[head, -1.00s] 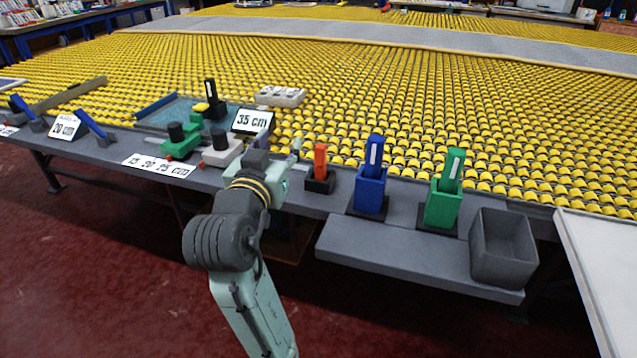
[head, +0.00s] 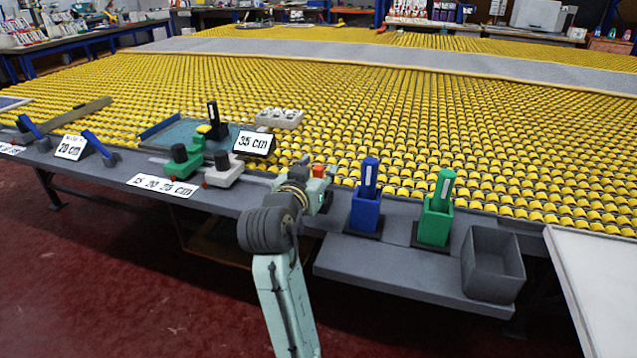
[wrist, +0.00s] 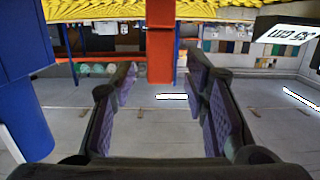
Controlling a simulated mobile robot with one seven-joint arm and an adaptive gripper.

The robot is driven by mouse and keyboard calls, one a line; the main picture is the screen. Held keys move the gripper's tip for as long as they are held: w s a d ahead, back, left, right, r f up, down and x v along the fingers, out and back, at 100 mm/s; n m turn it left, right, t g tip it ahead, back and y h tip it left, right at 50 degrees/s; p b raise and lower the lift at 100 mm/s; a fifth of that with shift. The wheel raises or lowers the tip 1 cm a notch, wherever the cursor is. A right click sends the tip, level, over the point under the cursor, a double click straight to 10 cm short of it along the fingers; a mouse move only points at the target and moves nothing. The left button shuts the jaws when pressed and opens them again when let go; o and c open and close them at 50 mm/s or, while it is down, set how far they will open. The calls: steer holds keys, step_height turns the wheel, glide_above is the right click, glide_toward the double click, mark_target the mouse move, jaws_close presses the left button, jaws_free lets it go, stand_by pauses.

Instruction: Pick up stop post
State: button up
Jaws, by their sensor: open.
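An orange-red post (wrist: 160,55), which I take as the stop post, shows upside down in the wrist view, lined up between my fingertips with gaps on both sides. How far it reaches between them is hard to tell. In the head view only its red top (head: 318,171) shows; my gripper (head: 320,180) hides the rest and its base. My gripper also shows in the wrist view (wrist: 161,82), with its two dark padded fingers apart and nothing held.
A blue holder (head: 365,212) stands close right of my gripper, then a green holder (head: 434,226) and a grey bin (head: 492,268). To the left are a white block (head: 222,178), a green block (head: 184,168) and a 35 cm sign (head: 253,143). Yellow rollers (head: 450,120) lie behind.

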steer(key=shift+w+d+f, duration=0.1)
steer(key=shift+w+d, duration=0.1)
steer(key=shift+w, duration=0.4)
steer(key=shift+c, duration=0.4)
jaws_close()
